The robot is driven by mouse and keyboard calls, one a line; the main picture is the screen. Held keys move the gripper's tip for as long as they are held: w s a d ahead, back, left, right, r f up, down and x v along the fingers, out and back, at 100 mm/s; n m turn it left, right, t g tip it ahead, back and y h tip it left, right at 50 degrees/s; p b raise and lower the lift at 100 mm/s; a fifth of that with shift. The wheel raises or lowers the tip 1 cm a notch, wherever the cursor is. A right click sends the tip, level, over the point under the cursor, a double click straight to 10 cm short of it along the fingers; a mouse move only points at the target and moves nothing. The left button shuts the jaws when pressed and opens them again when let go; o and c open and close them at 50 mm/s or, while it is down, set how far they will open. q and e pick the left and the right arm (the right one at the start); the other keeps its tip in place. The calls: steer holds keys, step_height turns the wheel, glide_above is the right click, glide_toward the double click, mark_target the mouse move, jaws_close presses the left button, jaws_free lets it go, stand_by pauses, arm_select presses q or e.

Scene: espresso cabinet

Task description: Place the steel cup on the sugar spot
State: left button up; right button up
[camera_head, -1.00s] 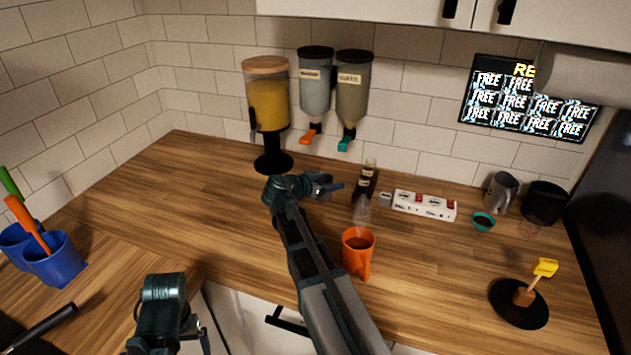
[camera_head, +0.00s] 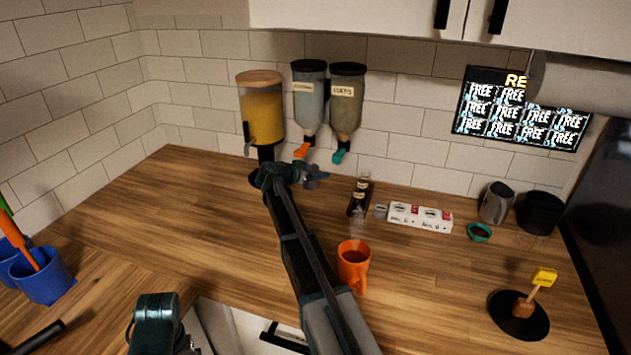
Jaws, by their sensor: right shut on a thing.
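My right gripper (camera_head: 315,175) is at the back of the counter, in front of the dispensers and left of the dark bottle. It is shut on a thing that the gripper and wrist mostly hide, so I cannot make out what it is. A grey steel vessel (camera_head: 496,203) stands at the back right, by the wall. No spot marked as sugar can be read. The blue-grey dispenser (camera_head: 309,97) and the olive dispenser (camera_head: 345,104) have labels too blurred to read surely. My left arm shows at the bottom left, its fingers mostly out of frame.
A yellow-filled dispenser (camera_head: 261,115) stands left of the others. An orange mug (camera_head: 353,268) is right of my right arm. A dark bottle (camera_head: 358,197), white box (camera_head: 420,217), teal bowl (camera_head: 479,233) and black cup (camera_head: 540,212) line the back.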

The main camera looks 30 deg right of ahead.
steer(key=shift+w+d, duration=0.1)
steer(key=shift+w, duration=0.15)
steer(key=f+b, duration=0.3)
steer(key=shift+w+d+f+b, duration=0.15)
steer(key=shift+w+f+b, duration=0.15)
steer(key=shift+f, duration=0.2)
steer(key=o, duration=1.4)
steer(key=shift+r, duration=0.1)
steer(key=shift+o, duration=0.2)
